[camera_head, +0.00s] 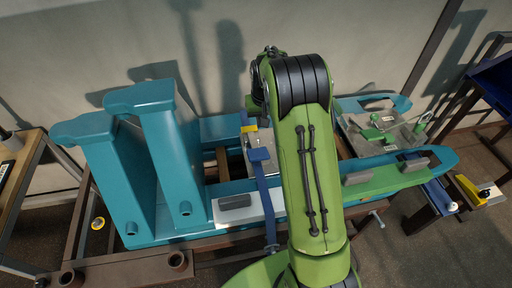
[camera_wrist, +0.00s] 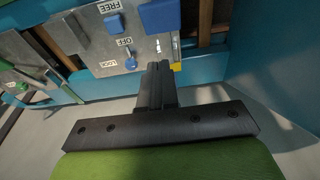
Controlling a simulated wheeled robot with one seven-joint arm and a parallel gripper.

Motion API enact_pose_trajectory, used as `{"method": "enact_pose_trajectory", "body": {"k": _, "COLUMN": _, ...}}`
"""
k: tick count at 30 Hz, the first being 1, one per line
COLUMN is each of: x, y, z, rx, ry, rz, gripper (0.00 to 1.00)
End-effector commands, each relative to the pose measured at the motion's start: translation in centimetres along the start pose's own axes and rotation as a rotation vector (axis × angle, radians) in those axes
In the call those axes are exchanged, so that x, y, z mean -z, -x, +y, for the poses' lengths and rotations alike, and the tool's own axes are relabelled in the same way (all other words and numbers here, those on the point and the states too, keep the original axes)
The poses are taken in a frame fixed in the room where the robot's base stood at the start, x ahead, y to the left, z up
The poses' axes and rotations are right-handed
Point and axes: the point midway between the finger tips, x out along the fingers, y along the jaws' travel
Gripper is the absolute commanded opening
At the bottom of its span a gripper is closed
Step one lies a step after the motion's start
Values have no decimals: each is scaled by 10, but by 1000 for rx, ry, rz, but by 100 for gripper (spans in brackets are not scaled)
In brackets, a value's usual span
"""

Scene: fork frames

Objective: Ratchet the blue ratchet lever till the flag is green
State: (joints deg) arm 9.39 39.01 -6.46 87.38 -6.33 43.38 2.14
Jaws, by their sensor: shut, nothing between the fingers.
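In the wrist view a blue block (camera_wrist: 158,15) stands on a grey panel (camera_wrist: 95,55) marked FREE, OFF and LOCK. I cannot tell for certain which blue part is the ratchet lever. My gripper (camera_wrist: 157,68) is shut and empty, its fingertips just below the panel's edge and apart from the blue block. My arm hides the gripper in the head view. No green flag can be made out.
A small blue knob (camera_wrist: 130,63) sits by the LOCK label. Two tall teal posts (camera_head: 150,165) rise at the left. A second grey plate with a green handle (camera_head: 378,133) lies at the right. A wooden table (camera_head: 22,165) is at the far left.

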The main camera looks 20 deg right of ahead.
Motion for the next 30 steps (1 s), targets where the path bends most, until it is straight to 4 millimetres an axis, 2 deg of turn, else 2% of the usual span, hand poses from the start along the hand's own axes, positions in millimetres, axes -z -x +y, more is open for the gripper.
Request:
{"method": "enact_pose_trajectory", "body": {"k": 2, "x": 2, "y": -8, "z": 2, "rx": -2, "ry": -1, "rz": -4, "gripper": 0}}
{"method": "enact_pose_trajectory", "body": {"k": 11, "x": 2, "y": -9, "z": 2, "rx": -2, "ry": -1, "rz": -5, "gripper": 0}}
{"method": "enact_pose_trajectory", "body": {"k": 14, "x": 2, "y": -17, "z": 2, "rx": -2, "ry": -1, "rz": -7, "gripper": 0}}
{"method": "enact_pose_trajectory", "body": {"k": 28, "x": 0, "y": -116, "z": 2, "rx": -1, "ry": 0, "rz": -9, "gripper": 0}}
{"method": "enact_pose_trajectory", "body": {"k": 30, "x": -7, "y": -127, "z": 1, "rx": -1, "ry": 0, "rz": -10, "gripper": 0}}
